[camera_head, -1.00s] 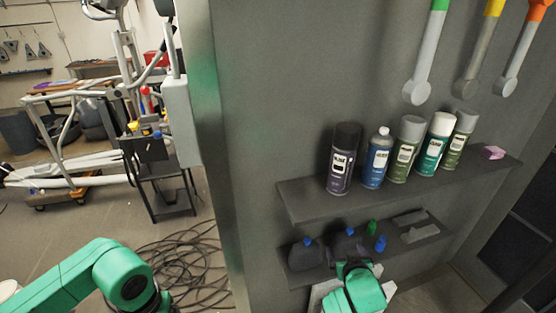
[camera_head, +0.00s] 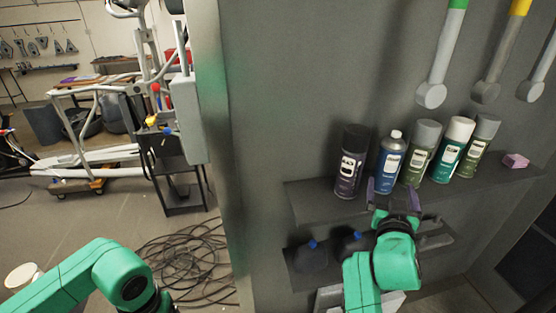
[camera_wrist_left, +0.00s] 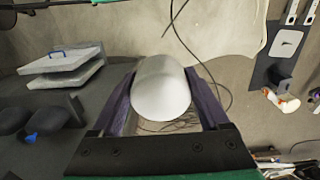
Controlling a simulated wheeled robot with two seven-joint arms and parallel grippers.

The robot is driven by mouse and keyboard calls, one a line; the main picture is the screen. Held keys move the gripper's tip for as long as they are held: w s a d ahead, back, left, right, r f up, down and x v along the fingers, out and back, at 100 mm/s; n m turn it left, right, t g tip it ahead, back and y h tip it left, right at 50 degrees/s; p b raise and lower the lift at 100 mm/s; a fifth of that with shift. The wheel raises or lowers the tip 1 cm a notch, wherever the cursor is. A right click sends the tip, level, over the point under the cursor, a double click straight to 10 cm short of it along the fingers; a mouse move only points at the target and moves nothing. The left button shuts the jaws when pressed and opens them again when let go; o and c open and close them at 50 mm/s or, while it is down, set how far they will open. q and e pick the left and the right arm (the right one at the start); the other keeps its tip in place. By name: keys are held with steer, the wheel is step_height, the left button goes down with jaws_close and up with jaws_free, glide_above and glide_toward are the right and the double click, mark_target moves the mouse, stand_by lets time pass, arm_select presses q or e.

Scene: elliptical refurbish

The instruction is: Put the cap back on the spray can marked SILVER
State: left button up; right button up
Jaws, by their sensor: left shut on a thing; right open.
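A row of spray cans stands on the upper shelf (camera_head: 313,205). A blue can (camera_head: 387,168) has no cap and shows a pale bare top; its label is too small to read. My right gripper (camera_head: 395,193) is open and empty at the shelf's front edge, just in front of and below the blue can. My left gripper (camera_wrist_left: 165,100) is shut on a light grey-white cylindrical cap (camera_wrist_left: 163,92), seen in the left wrist view. In the head view only the left arm shows at lower left; its fingers are hidden.
Capped cans flank the blue one: a purple can (camera_head: 350,172) at left and an olive can (camera_head: 417,165) close at right. A pink block (camera_head: 515,161) lies at the shelf's right end. Dark bottles (camera_head: 312,258) stand on the lower shelf. Cables (camera_head: 185,262) lie on the floor.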

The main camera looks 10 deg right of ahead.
mark_target(389, 170)
arm_select(q)
step_height(389, 170, up, 2)
steer(key=shift+s+a+r+p, duration=0.1)
steer(key=shift+r+p, duration=0.1)
steer(key=shift+p, duration=1.05)
arm_select(e)
steer(key=x, duration=0.5)
steer(key=shift+w+d+r, duration=0.15)
steer(key=shift+w+r, duration=0.05)
steer(key=shift+w, duration=0.15)
steer(key=shift+w+d+f, duration=0.1)
steer(key=shift+w+d, duration=0.1)
steer(key=shift+w, duration=0.1)
arm_select(q)
steer(key=shift+a, duration=0.1)
steer(key=shift+s, duration=0.1)
arm_select(e)
steer(key=shift+s+a, duration=0.1)
